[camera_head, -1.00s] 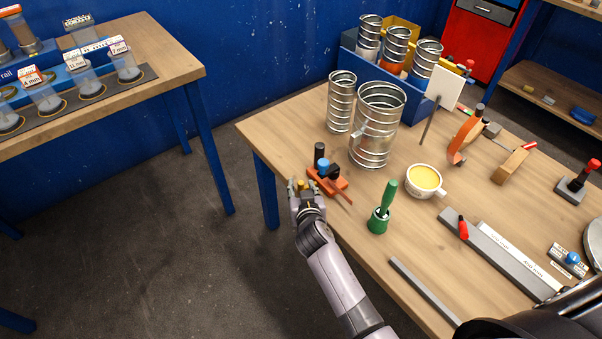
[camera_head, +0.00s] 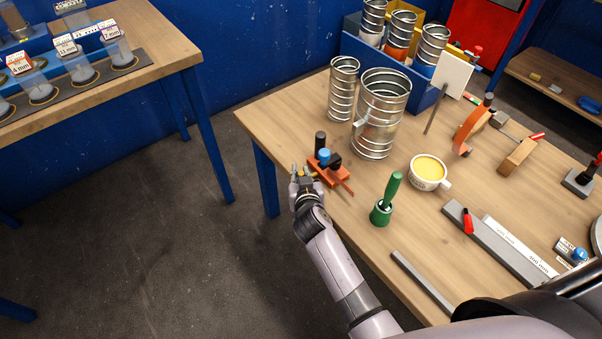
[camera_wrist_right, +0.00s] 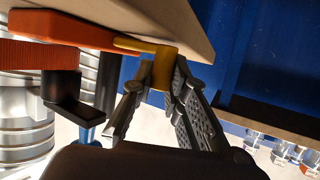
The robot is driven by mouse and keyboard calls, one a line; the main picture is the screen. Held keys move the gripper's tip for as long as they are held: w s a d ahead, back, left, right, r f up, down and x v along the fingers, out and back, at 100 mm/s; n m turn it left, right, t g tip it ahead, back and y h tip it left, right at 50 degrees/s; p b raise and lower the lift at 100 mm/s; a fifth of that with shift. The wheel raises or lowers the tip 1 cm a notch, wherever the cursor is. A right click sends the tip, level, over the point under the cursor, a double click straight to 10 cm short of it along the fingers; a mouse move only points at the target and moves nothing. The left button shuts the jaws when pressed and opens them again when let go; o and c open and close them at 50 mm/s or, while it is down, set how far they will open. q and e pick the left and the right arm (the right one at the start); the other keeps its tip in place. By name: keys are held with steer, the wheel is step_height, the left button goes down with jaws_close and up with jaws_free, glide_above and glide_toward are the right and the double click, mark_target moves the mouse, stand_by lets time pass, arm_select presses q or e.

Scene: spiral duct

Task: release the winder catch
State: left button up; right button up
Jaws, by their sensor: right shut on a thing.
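The winder (camera_head: 325,172) is an orange-red base with a dark post and a blue knob, at the table's near left edge. In the right wrist view its orange body (camera_wrist_right: 75,28) fills the upper left. A yellow catch tab (camera_wrist_right: 163,68) with a thin yellow arm sticks out from it beside the table edge. My right gripper (camera_head: 301,173) is at the winder's left end, just off the table edge. In the right wrist view my right gripper (camera_wrist_right: 160,88) is shut on the yellow tab, its fingertips either side of it. My left gripper is not in view.
Ribbed metal ducts (camera_head: 380,115) stand behind the winder. A green-handled tool (camera_head: 384,205), a yellow-filled cup (camera_head: 428,172) and a grey bar (camera_head: 424,284) lie to the right. The floor left of the workbench (camera_head: 262,115) is clear up to another bench (camera_head: 160,50).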

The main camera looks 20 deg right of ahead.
jaws_close()
steer(key=shift+s+r+n+y+p, duration=0.25)
steer(key=shift+n+y+p, duration=0.25)
steer(key=shift+p, duration=0.7)
steer(key=shift+d+f+y, duration=0.15)
steer(key=shift+f+y, duration=0.05)
steer(key=shift+y, duration=0.1)
steer(key=o, duration=0.7)
jaws_free()
